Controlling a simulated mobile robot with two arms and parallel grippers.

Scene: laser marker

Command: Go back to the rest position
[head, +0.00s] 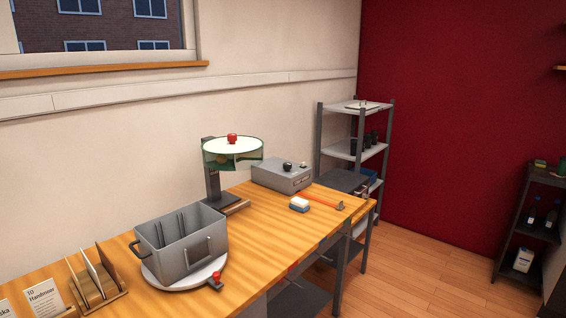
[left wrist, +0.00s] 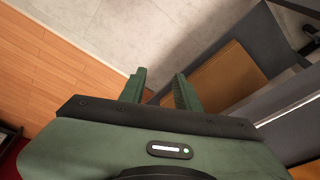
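My left gripper (left wrist: 158,90) shows in the left wrist view with its two green fingers apart and nothing between them. Below it are the floor and part of a grey frame with a brown panel. Neither of my grippers shows in the head view. The laser marker (head: 230,165), with a round green-sided head and a red knob on top, stands on the wooden workbench (head: 262,232). A grey bin (head: 183,250) with a handle stands on a round white turntable (head: 185,281) at the bench's front left.
Wooden racks (head: 97,287) stand at the left. A grey shelf (head: 352,148) stands behind the bench, and a dark shelf (head: 528,225) at the right. The wooden floor (head: 420,265) between is clear.

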